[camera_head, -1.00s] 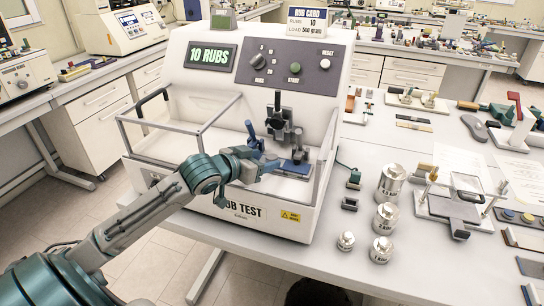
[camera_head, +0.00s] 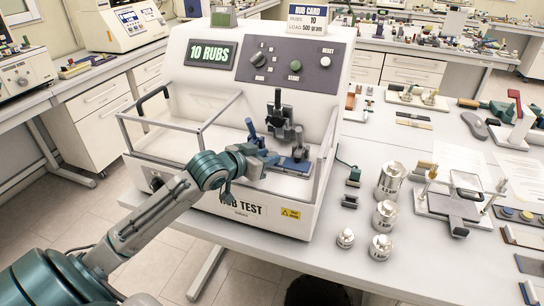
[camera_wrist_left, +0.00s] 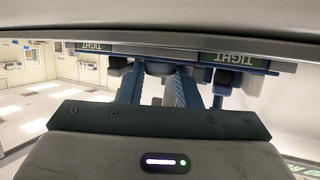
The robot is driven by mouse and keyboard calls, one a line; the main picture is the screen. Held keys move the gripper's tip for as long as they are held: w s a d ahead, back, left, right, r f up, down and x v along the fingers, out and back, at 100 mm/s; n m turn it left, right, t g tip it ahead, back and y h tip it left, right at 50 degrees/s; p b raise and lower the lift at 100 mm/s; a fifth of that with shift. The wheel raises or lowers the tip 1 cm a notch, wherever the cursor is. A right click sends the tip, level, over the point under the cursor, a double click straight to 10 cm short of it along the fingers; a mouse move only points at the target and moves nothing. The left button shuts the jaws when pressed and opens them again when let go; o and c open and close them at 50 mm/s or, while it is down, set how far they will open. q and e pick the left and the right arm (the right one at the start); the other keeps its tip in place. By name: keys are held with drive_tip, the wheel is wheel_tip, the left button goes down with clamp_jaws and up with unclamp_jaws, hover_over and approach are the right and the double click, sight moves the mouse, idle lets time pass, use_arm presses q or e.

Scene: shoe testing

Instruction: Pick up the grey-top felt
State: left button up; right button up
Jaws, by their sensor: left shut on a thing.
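I cannot pick out the grey-top felt for certain. My left gripper (camera_head: 258,148) reaches over the front of the rub tester (camera_head: 330,90), beside its dark rubbing head (camera_head: 283,122). Below the head lies a blue plate (camera_head: 294,165). In the left wrist view my gripper's two blue fingers (camera_wrist_left: 158,84) point up to a dark rounded part (camera_wrist_left: 160,68) under a bar marked TIGHT on both sides. The gripper is shut on this part. Its lower side is hidden by the fingers and the gripper body. My right gripper is not in view.
The clear guard frame (camera_head: 205,128) stands close around my left wrist. Steel weights (camera_head: 392,180) and small dark blocks (camera_head: 354,177) stand right of the tester. A clear-plated fixture (camera_head: 455,208) is farther right.

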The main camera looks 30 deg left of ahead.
use_arm(q)
drive_tip(key=shift+r, duration=0.85)
wheel_tip(320, 180, up, 26)
drive_tip(key=b, duration=0.2)
drive_tip(key=shift+r, duration=0.2)
